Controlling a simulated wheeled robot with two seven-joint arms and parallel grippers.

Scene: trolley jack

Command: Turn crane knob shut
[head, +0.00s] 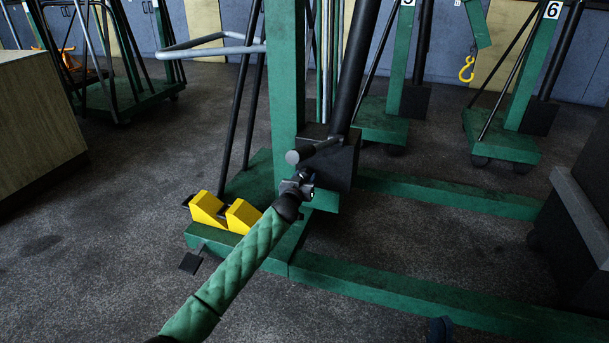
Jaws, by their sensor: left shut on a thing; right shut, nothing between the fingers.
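The green crane (285,80) stands in the middle, with a black pump block (340,165) at the foot of its mast. A grey round-ended bar (312,151) sticks out of the block to the left. My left gripper (305,180) reaches in from the lower left and is at the block's lower left side, just below the bar. It is shut on the small crane knob, which its fingers mostly hide. My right gripper (440,328) shows only as a small dark tip at the bottom edge, apart from the crane and shut on nothing.
Yellow wedge blocks (225,212) sit on the crane's base at left. Green base legs (420,292) run to the right along the floor. Other green cranes (500,135) stand behind, one with a yellow hook (467,68). A cabinet (35,120) is at far left.

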